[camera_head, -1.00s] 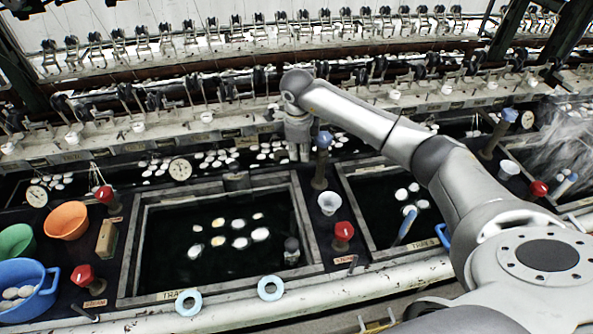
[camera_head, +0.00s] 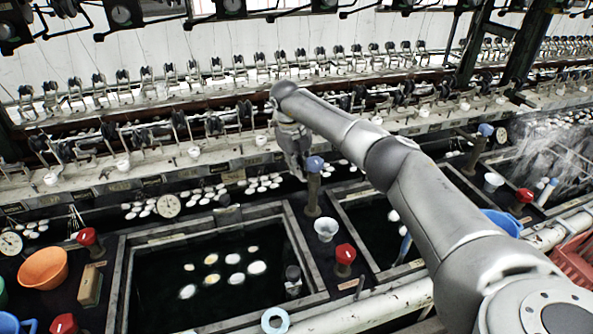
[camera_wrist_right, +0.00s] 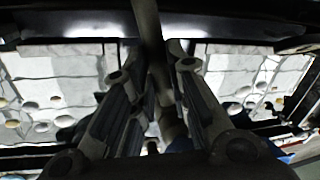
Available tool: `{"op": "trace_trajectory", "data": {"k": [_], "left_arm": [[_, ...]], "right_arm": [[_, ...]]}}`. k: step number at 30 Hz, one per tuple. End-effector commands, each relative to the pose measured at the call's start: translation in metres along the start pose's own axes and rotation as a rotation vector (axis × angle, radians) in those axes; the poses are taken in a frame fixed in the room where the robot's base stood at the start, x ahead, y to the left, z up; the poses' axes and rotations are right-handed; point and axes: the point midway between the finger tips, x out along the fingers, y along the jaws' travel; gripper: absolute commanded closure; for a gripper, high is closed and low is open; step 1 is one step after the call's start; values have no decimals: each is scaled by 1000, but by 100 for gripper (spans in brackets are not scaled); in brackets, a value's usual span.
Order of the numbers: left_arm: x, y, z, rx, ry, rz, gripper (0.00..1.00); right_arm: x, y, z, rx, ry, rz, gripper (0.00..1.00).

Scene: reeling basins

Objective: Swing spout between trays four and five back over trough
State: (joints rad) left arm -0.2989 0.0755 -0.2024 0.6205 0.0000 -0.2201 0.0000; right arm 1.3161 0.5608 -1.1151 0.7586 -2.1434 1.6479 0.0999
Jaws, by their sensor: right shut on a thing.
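The spout post with a blue cap (camera_head: 313,188) stands upright on the dark strip between two dark water trays, the left one (camera_head: 120,290) and the right one (camera_head: 338,215). My right gripper (camera_head: 297,172) reaches down just behind and left of the blue cap, over the trough side. In the right wrist view a dark pipe, the spout (camera_wrist_right: 148,22), runs between the fingers of my right gripper (camera_wrist_right: 153,80), which is shut on it. The spout's arm is hidden by the gripper in the head view. My left gripper is not in view.
A white cup (camera_head: 326,229) and a red-knobbed valve (camera_head: 345,254) stand near the post. My right arm crosses the right tray.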

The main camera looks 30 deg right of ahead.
Motion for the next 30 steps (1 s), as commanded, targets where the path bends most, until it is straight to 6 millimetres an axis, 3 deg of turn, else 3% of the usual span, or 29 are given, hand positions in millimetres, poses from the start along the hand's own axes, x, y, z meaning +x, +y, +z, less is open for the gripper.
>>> {"op": "trace_trajectory", "data": {"k": [12,30], "left_arm": [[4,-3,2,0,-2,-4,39],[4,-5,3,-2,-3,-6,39]], "right_arm": [[2,-13,1,228,39,-1,100],[2,-16,0,275,48,-1,100]]}}
